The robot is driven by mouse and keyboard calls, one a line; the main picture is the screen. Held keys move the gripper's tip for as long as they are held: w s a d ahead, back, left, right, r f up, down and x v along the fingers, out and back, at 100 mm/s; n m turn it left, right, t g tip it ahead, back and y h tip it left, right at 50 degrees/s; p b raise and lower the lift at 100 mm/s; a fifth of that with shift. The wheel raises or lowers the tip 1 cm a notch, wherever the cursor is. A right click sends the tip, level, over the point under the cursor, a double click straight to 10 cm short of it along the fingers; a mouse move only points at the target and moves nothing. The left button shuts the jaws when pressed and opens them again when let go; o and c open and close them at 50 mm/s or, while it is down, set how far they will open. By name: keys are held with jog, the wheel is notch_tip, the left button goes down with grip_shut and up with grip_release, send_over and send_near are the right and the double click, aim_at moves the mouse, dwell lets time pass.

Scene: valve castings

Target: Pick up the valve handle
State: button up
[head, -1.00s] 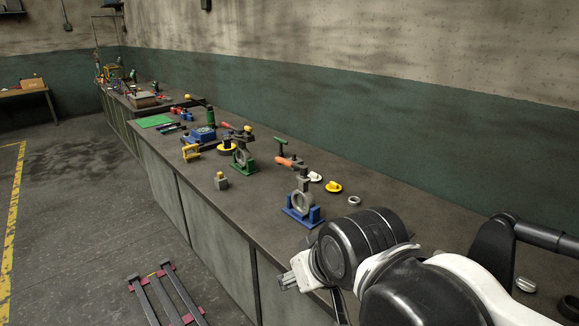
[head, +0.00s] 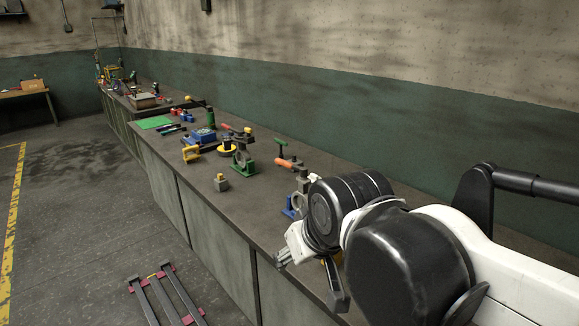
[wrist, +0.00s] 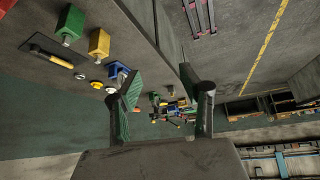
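I cannot tell for sure which part is the valve handle. In the head view, an orange lever handle (head: 284,162) lies at the top of a grey valve body (head: 301,182) on a blue base (head: 290,210); my arm partly hides this valve. A green T-shaped piece (head: 281,144) stands just behind it. A green valve stand (head: 243,158) with another orange handle (head: 229,126) is farther along the bench. My gripper (head: 311,280) is by the bench's front edge, nearer than these parts. In the wrist view my gripper (wrist: 163,78) has its fingers spread with nothing between them.
The long workbench (head: 215,215) runs along the wall. A green block (wrist: 68,25) and yellow block (wrist: 98,43) show in the wrist view. A rack (head: 165,292) is on the floor.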

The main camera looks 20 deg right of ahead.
jog(key=w+d+r+n+g+p, duration=0.1)
jog(key=w+d+r, duration=0.3)
jog(key=w, duration=0.6)
jog(key=w+d+r+g+p, duration=0.1)
jog(key=w+r, duration=0.5)
jog(key=w, duration=0.3)
jog(key=w+d+r+n+g+p, duration=0.1)
jog(key=w+d+r, duration=0.2)
jog(key=w+r, duration=0.5)
jog(key=n+g+p, duration=0.2)
jog(key=g, duration=0.2)
send_over(289, 163)
notch_tip(289, 163, down, 13)
notch_tip(289, 163, down, 8)
jog(key=shift+r+p, duration=0.15)
jog(key=shift+p, duration=0.25)
jog(key=shift+w+d+f+p, duration=0.15)
jog(key=shift+f+p, duration=0.4)
jog(key=shift+f, duration=2.15)
grip_shut()
